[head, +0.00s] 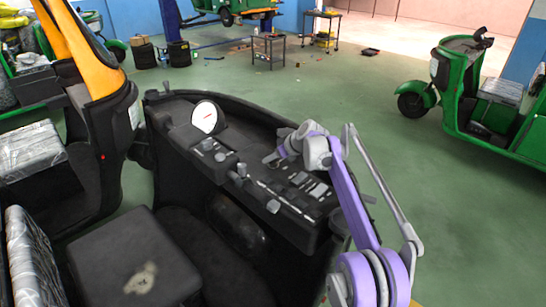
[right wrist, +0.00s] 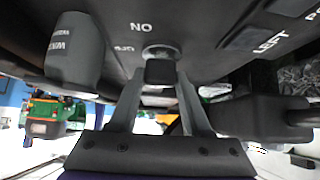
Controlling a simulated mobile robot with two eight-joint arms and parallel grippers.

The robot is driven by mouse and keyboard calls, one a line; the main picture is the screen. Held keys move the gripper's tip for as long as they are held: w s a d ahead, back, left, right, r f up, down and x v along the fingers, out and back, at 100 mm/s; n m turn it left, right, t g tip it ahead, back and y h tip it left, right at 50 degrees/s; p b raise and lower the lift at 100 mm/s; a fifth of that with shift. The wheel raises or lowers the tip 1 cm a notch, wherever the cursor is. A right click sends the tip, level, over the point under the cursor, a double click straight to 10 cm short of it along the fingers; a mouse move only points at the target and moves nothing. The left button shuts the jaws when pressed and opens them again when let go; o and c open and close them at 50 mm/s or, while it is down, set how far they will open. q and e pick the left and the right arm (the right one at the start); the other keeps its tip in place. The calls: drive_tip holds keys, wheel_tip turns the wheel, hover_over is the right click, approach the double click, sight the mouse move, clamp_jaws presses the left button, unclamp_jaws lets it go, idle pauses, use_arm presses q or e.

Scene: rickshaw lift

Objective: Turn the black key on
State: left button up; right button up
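The black key (right wrist: 160,72) sticks out of the dark dashboard in the middle of the right wrist view, beside the white word "ON", which reads upside down. My right gripper (right wrist: 160,80) has one finger on each side of the key, and both fingertips appear to touch it. In the head view my right gripper (head: 272,160) is at the dashboard (head: 178,112), to the right of the round white gauge. The key is too small to make out there. My left gripper is not in view.
A dark knob (right wrist: 74,50) and a dark lever (right wrist: 262,115) flank my fingers in the right wrist view. The white gauge (head: 206,117) and several switches sit on the dashboard. A black seat (head: 135,262) is at lower left. A green rickshaw (head: 470,95) stands at right beyond open floor.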

clamp_jaws()
